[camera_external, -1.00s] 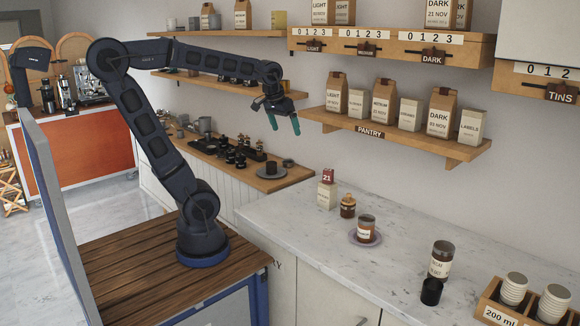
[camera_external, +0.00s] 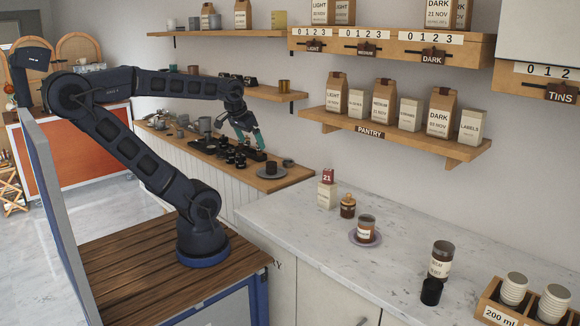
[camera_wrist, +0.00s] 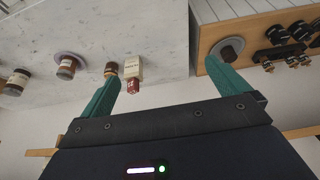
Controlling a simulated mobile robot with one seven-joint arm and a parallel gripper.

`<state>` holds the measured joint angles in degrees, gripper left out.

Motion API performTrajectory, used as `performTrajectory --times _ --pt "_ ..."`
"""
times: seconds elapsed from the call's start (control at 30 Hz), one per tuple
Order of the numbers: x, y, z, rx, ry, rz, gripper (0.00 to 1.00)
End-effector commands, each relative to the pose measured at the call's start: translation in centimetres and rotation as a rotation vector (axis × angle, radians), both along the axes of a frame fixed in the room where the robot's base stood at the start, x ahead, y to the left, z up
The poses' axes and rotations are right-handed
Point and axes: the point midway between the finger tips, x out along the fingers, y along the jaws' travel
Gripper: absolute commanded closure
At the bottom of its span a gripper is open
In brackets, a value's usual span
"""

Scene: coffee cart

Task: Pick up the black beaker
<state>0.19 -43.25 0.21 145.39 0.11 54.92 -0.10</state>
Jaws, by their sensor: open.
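A small plain black beaker (camera_external: 431,291) stands upright on the marble counter, in front of a dark-lidded labelled jar (camera_external: 441,261). A dark grey cup (camera_external: 271,168) sits on a round dark plate on the wooden counter; it also shows in the wrist view (camera_wrist: 228,52). I cannot tell for sure which of the two is meant. My gripper (camera_external: 250,140) is open and empty, with green fingers, in front of the wooden counter's dark items in the picture.
Several black tools (camera_external: 232,156) and grey cups crowd the wooden counter. The marble counter (camera_external: 300,228) holds a jar on a purple saucer (camera_external: 352,239), a small brown jar (camera_external: 347,206) and a box marked 21 (camera_external: 327,190). Shelves with bags line the wall above.

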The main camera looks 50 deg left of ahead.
Motion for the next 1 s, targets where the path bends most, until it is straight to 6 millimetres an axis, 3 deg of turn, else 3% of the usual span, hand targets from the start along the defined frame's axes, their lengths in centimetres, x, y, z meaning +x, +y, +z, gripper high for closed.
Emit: performTrajectory --times 0.03,0.13,0.5,0.77,1.0 --pt "0.0 0.0 0.0 0.0 0.0 0.0 0.08" --pt "0.0 0.0 0.0 0.0 0.0 0.0 0.25" --pt "0.8 -0.4 0.3 -0.003 0.003 -0.01 0.25" --pt "6.2 -4.2 1.5 -0.023 0.02 -0.072 0.25" --pt "11.6 -10.0 2.0 -0.036 0.036 -0.134 0.25"
